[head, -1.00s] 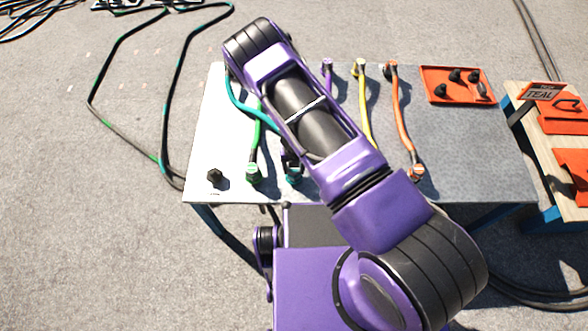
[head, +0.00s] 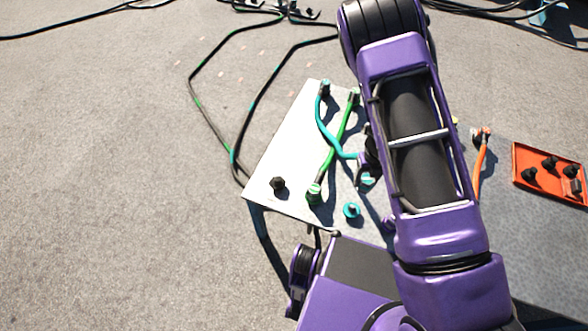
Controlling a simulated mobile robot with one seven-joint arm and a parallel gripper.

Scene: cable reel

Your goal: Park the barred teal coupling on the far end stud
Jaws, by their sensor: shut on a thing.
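The teal cable (head: 323,122) runs from a fitting at the table's back edge (head: 325,88) and curves right to my gripper (head: 367,165). My gripper is mostly hidden by my forearm. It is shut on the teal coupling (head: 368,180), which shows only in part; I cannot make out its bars. A teal-ringed stud (head: 351,211) stands bare near the front edge, a little below and left of the coupling and apart from it. A bare black stud (head: 277,185) stands near the table's left front corner.
The green cable's coupling (head: 314,194) sits between the black stud and the teal-ringed stud. A purple fitting (head: 388,222) shows beside my arm. The orange cable (head: 479,165) and an orange tray (head: 520,190) with black parts lie right. The table's left part (head: 285,150) is clear.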

